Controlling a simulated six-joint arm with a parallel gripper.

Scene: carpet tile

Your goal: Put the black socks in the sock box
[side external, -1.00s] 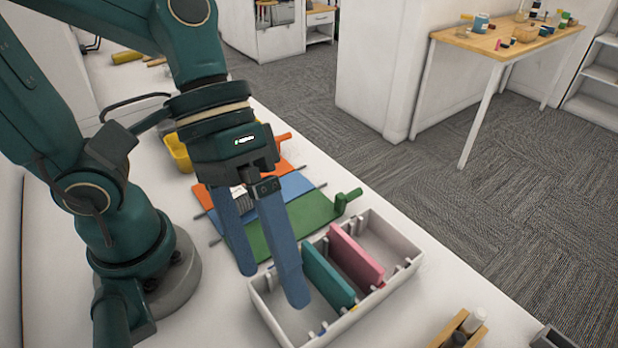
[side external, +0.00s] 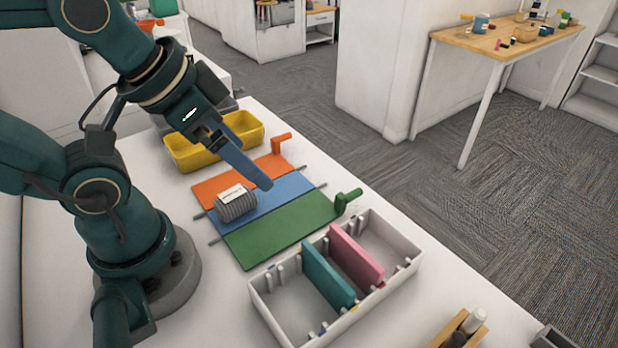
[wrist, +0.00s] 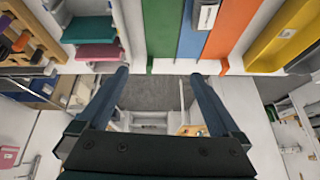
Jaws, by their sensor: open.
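A grey ribbed sock bundle with a white label (side external: 236,203) lies on the blue panel of the folding board. It also shows at the top edge of the wrist view (wrist: 205,14). I see no plainly black socks; this bundle looks dark grey. A white box (side external: 408,270) with a teal divider (side external: 328,274) and a pink divider (side external: 356,255) stands in front of the board; I take it for the sock box. My gripper (wrist: 160,74) is open and empty, raised over the board and tilted outward. One finger shows clearly in the side view.
The board has orange (side external: 238,180), blue and green (side external: 280,228) panels with handles. A yellow bin (side external: 213,147) stands behind it. A wooden holder (side external: 460,329) is at the front right. The counter's edge runs along the right, with open floor beyond.

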